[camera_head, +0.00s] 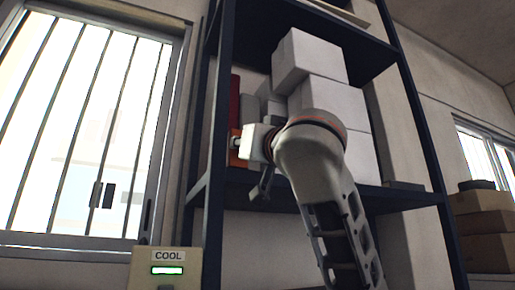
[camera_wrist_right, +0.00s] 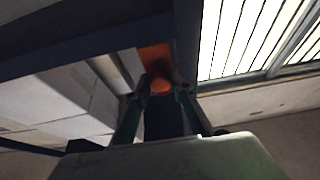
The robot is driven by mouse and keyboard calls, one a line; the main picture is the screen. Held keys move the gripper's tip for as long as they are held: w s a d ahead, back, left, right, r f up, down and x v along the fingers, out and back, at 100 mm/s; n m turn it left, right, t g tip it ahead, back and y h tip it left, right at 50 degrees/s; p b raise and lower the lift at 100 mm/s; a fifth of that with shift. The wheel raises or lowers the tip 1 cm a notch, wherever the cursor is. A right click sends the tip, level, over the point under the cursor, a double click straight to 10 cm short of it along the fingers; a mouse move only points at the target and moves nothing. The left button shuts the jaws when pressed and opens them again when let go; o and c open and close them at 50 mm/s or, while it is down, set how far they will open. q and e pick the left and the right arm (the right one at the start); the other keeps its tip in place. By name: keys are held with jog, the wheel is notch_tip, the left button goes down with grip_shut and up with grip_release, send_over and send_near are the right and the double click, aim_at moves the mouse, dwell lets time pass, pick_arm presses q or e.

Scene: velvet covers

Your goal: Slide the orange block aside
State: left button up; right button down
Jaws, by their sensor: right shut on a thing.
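The orange block (camera_head: 233,157) stands upright on a shelf board, at the left end of the dark shelf unit. It also shows in the right wrist view (camera_wrist_right: 154,55), with a round orange knob (camera_wrist_right: 161,86) on its near side. My right arm reaches in from the lower right of the head view. My right gripper (camera_wrist_right: 162,88) is shut on the knob, one finger on each side. In the head view the gripper and wrist hide part of the block. My left gripper is in neither view.
White boxes (camera_head: 308,57) are stacked on the same shelf, right of the block and behind my wrist. A dark red upright thing (camera_head: 235,100) stands behind the block. The shelf's dark post (camera_head: 213,120) is close on the left. A panel marked COOL (camera_head: 166,268) is below.

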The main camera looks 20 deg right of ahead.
jog(key=c, duration=1.8)
grip_release()
jog(key=shift+o, duration=0.2)
jog(key=a+v, duration=0.1)
jog(key=v, duration=1.1)
jog(key=shift+d, duration=0.4)
jog(key=shift+r, duration=0.1)
